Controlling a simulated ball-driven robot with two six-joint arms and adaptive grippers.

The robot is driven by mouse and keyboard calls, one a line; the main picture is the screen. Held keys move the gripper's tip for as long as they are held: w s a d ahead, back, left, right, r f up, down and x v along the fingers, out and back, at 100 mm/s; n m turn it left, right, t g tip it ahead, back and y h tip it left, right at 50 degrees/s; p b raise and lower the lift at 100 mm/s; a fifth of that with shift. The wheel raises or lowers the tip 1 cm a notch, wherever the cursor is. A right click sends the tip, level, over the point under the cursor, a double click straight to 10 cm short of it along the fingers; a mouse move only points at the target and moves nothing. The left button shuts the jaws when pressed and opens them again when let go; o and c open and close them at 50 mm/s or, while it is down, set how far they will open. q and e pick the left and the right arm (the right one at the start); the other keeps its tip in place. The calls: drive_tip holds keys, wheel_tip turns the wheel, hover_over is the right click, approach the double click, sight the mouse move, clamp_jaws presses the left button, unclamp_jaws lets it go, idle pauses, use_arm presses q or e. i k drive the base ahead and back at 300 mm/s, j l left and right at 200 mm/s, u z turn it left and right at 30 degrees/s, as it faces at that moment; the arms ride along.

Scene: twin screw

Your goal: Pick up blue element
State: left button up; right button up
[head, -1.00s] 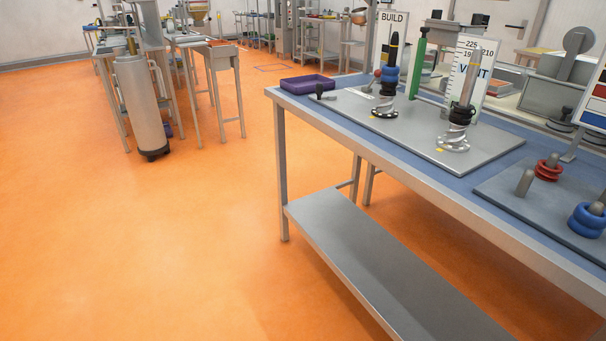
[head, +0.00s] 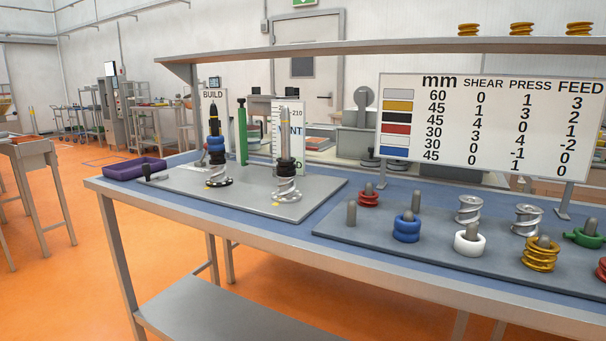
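A blue element (head: 407,229), ring-shaped and ribbed, sits around a short grey peg on the grey element board (head: 345,232) at the right of the table. More blue rings (head: 216,150) are stacked on the left upright shaft on the build plate (head: 318,196), above a black and silver screw piece. The second shaft (head: 284,150) carries dark pieces over a silver screw piece. Neither of my grippers is in view.
Red (head: 368,198), white (head: 469,243), gold (head: 540,255), green (head: 585,238) and silver elements stand on pegs around the blue one. A number chart (head: 480,125) stands behind them. A purple tray (head: 134,169) lies at the table's left end. The near strip of blue tabletop (head: 300,236) is clear.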

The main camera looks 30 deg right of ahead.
sight(404, 232)
drive_tip(key=z, duration=0.95)
